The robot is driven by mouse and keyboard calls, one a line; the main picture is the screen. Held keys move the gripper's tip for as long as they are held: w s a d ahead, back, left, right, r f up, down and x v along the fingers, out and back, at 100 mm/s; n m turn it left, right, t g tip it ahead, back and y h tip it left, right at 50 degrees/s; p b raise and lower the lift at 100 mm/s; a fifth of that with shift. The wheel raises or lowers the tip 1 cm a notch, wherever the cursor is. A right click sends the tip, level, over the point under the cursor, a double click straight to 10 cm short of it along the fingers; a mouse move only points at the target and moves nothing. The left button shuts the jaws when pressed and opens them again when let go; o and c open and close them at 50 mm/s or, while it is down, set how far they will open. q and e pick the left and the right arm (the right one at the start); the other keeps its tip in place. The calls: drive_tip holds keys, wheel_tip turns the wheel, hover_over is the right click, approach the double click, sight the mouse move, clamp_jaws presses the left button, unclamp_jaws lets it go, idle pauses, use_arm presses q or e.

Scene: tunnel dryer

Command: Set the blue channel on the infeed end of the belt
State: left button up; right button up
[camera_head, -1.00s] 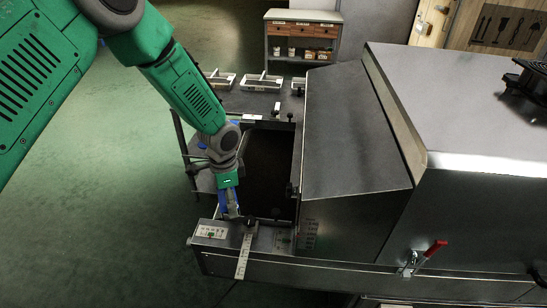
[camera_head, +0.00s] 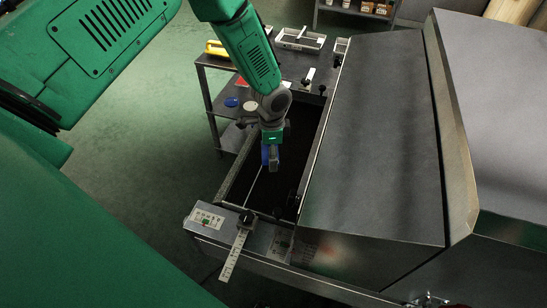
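My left gripper (camera_head: 273,166) comes down over the dark belt (camera_head: 293,165) at the open infeed end of the dryer. A small blue part (camera_head: 265,155), which looks like the blue channel, shows at its fingers. The gripper appears shut on it, and the part is mostly hidden by the fingers. I cannot tell whether the part touches the belt. My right gripper is not in view.
The steel dryer hood (camera_head: 375,130) rises just right of the belt opening. Behind stands a side table with a white divided tray (camera_head: 300,39), a blue disc (camera_head: 231,102) and a yellow item (camera_head: 216,48).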

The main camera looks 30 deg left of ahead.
use_arm(q)
drive_tip(key=f, duration=0.1)
drive_tip(key=d+f, duration=0.1)
drive_tip(key=f, duration=0.1)
drive_tip(key=shift+d+f, duration=0.3)
drive_tip(key=shift+d, duration=0.05)
drive_tip(key=shift+a+f, duration=0.15)
drive_tip(key=shift+a, duration=0.3)
drive_tip(key=o, duration=1.2)
drive_tip(key=shift+a+f, duration=0.1)
drive_tip(key=shift+a, duration=0.45)
drive_tip(key=shift+d, duration=0.35)
drive_tip(key=r, duration=0.4)
drive_tip(key=d+r, duration=0.1)
drive_tip(key=r, duration=0.1)
drive_tip(key=shift+r, duration=0.2)
drive_tip(key=r, duration=0.2)
drive_tip(key=a+r+b, duration=0.1)
drive_tip(key=r, duration=0.1)
drive_tip(key=shift+a+r, duration=0.25)
drive_tip(key=shift+r, duration=0.4)
drive_tip(key=shift+d+r, duration=0.2)
drive_tip(key=shift+d, duration=0.1)
drive_tip(key=shift+d+r, duration=0.1)
drive_tip(key=shift+d, duration=0.25)
drive_tip(key=shift+a, duration=0.55)
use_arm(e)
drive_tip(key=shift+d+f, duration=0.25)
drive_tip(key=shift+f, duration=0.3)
